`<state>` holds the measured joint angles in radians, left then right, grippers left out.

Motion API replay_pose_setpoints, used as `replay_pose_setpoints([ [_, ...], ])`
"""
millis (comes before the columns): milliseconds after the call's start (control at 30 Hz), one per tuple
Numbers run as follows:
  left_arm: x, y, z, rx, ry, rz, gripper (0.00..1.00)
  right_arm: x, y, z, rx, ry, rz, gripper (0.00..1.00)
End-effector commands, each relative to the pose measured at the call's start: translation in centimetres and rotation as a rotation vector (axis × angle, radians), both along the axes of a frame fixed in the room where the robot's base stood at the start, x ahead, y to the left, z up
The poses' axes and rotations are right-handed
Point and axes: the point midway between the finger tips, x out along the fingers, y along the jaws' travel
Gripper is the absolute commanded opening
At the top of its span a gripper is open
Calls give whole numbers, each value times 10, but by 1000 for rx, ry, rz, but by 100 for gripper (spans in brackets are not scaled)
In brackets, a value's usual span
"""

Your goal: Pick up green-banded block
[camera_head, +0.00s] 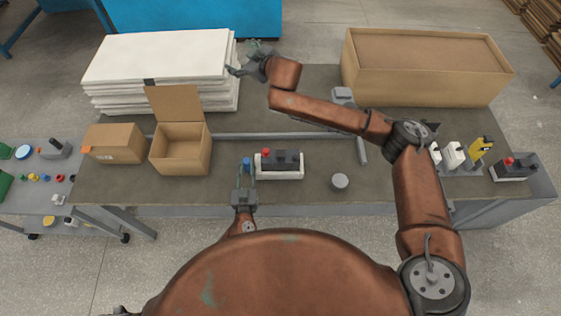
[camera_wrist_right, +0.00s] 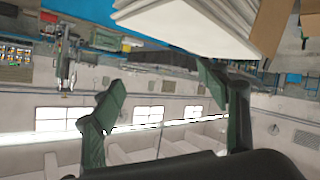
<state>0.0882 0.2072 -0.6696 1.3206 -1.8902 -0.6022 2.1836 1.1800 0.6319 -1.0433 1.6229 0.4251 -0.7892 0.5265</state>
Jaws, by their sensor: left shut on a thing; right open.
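I cannot pick out a green band on any block. My left gripper (camera_head: 245,178) is shut on a small blue-topped piece (camera_head: 246,162), just left of a white tray (camera_head: 280,175). Its lower part is hidden between the fingers. A dark block with a red knob (camera_head: 283,159) sits in that tray. My right gripper (camera_head: 245,58) is open and empty at the right edge of the white sheet stack. In the right wrist view its two dark green fingers (camera_wrist_right: 165,105) stand wide apart with nothing between them.
An open carton (camera_head: 182,155) and a closed carton (camera_head: 113,142) stand at the left. A long carton (camera_head: 425,75) fills the back right. A grey round piece (camera_head: 340,181) lies right of the tray. White and yellow devices (camera_head: 455,155) stand at the far right.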

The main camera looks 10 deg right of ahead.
Motion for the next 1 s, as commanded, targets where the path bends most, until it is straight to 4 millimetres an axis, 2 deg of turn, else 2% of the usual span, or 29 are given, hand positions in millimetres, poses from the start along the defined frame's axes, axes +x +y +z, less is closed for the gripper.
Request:
replay_pose_setpoints([
  [33,0,2,0,1,0,3,0,-6,-9,-25,-62,68,-14,67],
  [133,0,2,0,1,0,3,0,-27,-29,-78,-213,225,-15,67],
  [200,0,2,0,1,0,3,0,-51,-43,-113,-324,341,14,67],
  [300,0,2,0,1,0,3,0,-93,-60,-155,-479,500,92,67],
  [400,0,2,0,1,0,3,0,-136,-76,-183,-612,639,195,67],
  [500,0,2,0,1,0,3,0,-173,-89,-198,-713,743,298,67],
  [633,0,2,0,0,0,3,0,-202,-100,-207,-791,824,393,67],
  [767,0,2,0,1,0,3,0,-215,-104,-217,-821,857,434,67],
  [1000,0,2,0,0,0,3,0,-216,-105,-258,-823,860,437,67],
])
